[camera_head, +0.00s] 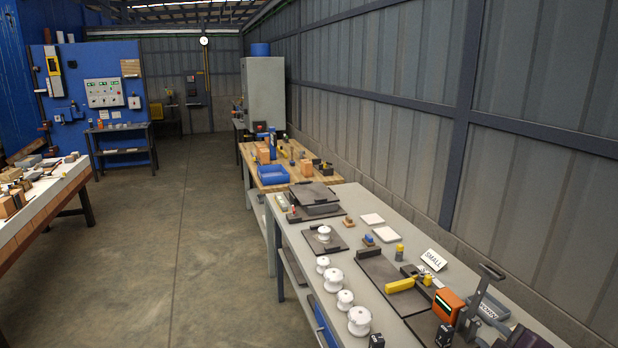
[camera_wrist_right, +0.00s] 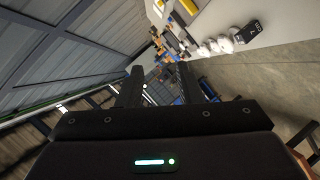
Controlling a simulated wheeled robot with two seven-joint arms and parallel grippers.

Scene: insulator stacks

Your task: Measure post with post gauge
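White ribbed insulator pieces stand in a row along the table's front edge, such as the large one (camera_head: 361,320) and a smaller one (camera_head: 345,299); they also show in the right wrist view (camera_wrist_right: 224,45). Another white piece (camera_head: 323,232) stands on a small dark mat. A yellow gauge-like bar (camera_head: 402,284) lies on a larger dark mat beside an orange box (camera_head: 447,304) with a lit screen. I cannot tell which item is the post gauge. My left gripper is not in view.
A white card reading SMALL (camera_head: 433,260) stands behind the mat. A grey labelled tray (camera_head: 490,306) is partly hidden. A small black box (camera_head: 376,341) sits near the front edge. Dark stacked plates (camera_head: 314,194) stand at the far end. A corrugated wall bounds the right; floor is open left.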

